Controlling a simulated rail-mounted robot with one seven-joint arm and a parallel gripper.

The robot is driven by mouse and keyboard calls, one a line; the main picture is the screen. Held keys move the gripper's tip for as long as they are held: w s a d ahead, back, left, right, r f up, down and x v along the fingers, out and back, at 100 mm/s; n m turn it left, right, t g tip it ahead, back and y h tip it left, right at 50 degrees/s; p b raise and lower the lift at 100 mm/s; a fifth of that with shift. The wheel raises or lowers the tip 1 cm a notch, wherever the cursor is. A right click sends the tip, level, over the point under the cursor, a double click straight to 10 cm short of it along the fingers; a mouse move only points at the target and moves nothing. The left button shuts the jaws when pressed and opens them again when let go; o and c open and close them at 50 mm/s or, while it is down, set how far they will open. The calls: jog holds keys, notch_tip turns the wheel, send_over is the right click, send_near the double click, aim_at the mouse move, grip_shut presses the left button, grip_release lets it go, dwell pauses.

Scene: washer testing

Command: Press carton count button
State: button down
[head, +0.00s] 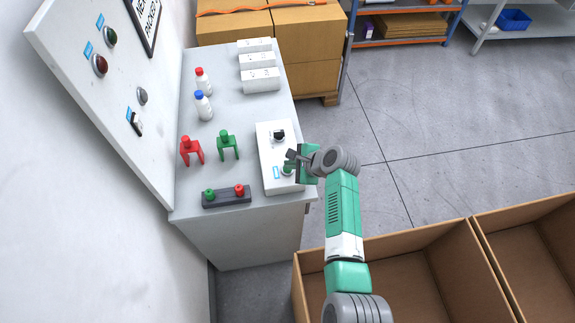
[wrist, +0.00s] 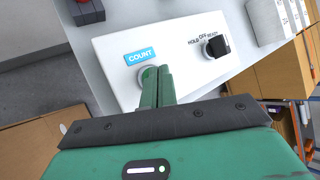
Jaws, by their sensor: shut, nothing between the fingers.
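The white control box (head: 267,148) lies on the grey bench top. In the wrist view the box (wrist: 110,50) carries a blue COUNT label (wrist: 140,55) and a black selector knob (wrist: 217,46) marked HOLD, OFF and READY. The round count button (wrist: 148,71) sits beside the label, mostly hidden behind my fingers. My gripper (wrist: 158,75) is shut and empty, its green fingertips over the button. I cannot tell if they touch it. In the head view my gripper (head: 289,165) is above the near end of the box.
The bench (head: 225,100) also holds two bottles (head: 203,105), red (head: 191,150) and green (head: 228,145) fork-shaped parts, a dark two-button block (head: 226,197) and several white blocks (head: 260,80). A wall panel (head: 115,90) stands left. Open cartons (head: 400,270) are at the lower right.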

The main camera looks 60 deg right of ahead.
notch_tip(320, 180, up, 6)
jog(key=p, duration=0.4)
jog(key=shift+f+p, duration=0.2)
jog(key=shift+p, duration=0.1)
jog(key=shift+f, duration=0.15)
jog(key=shift+w, duration=0.1)
dwell(1.7)
